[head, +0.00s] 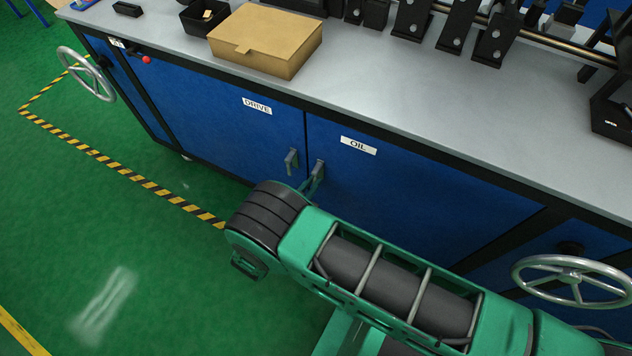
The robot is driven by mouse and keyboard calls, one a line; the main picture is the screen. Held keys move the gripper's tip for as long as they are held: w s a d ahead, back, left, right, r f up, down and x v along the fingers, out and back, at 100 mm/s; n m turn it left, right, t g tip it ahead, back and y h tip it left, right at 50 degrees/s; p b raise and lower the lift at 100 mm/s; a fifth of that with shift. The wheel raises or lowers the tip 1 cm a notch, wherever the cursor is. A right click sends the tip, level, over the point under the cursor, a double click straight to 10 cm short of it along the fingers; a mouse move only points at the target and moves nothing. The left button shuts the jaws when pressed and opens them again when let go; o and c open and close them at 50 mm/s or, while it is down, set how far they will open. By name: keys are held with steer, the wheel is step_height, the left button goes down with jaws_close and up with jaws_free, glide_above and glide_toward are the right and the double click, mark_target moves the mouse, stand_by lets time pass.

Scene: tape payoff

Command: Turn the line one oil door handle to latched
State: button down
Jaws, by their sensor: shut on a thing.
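The oil door (420,185) is a blue cabinet door with a white "OIL" label (358,145). Its grey handle (319,169) is near the door's left edge and looks roughly upright, though its lower part is hard to make out. My gripper (311,181) is at this handle, shut on it, and mostly hidden behind my green arm. The exact contact is too small to see. The drive door (225,120), labelled "DRIVE", is to the left, with its own grey handle (291,160) close beside the oil one. Both doors look closed.
A grey worktop (400,85) runs above the doors, with a cardboard box (265,40) and black machine brackets on it. Handwheels stick out at the left (87,74) and right (573,279). Green floor with striped tape (120,168) is clear at left.

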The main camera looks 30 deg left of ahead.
steer(key=shift+s+f, duration=0.15)
steer(key=shift+f, duration=0.05)
steer(key=c, duration=1.8)
jaws_free()
steer(key=shift+o, duration=0.2)
steer(key=shift+r, duration=0.1)
steer(key=v, duration=1)
steer(key=shift+s+r, duration=0.2)
